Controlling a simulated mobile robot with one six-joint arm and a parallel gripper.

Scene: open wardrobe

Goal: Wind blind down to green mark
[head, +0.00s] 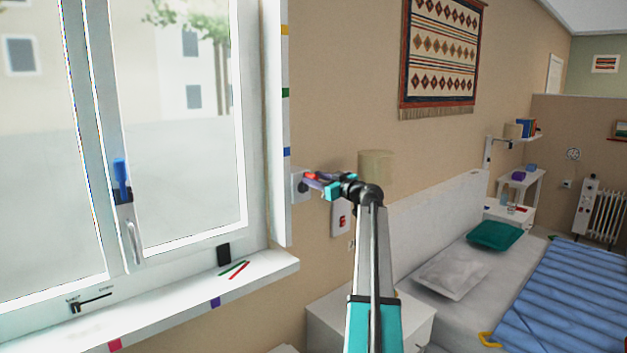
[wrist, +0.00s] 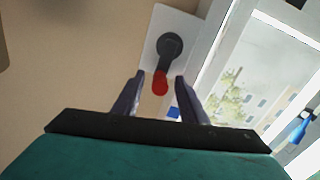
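A dark round crank (wrist: 170,46) with a red knob (wrist: 160,84) sits on a white wall plate (wrist: 187,27), seen in the wrist view. The plate also shows in the head view (head: 297,183), right of the window. My gripper (wrist: 159,76) is open, with one purple finger on each side of the red knob. Gaps show between knob and fingers; depth is hard to judge. The green mark (head: 285,92) is on the window's right side strip, between a yellow mark (head: 284,30) and a blue mark (head: 287,152). I cannot make out the blind.
A white box with a red part (head: 341,218) is on the wall below my gripper. A beige lamp shade (head: 376,164) stands beyond it. The window sill (head: 180,303) holds red and green sticks (head: 236,269).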

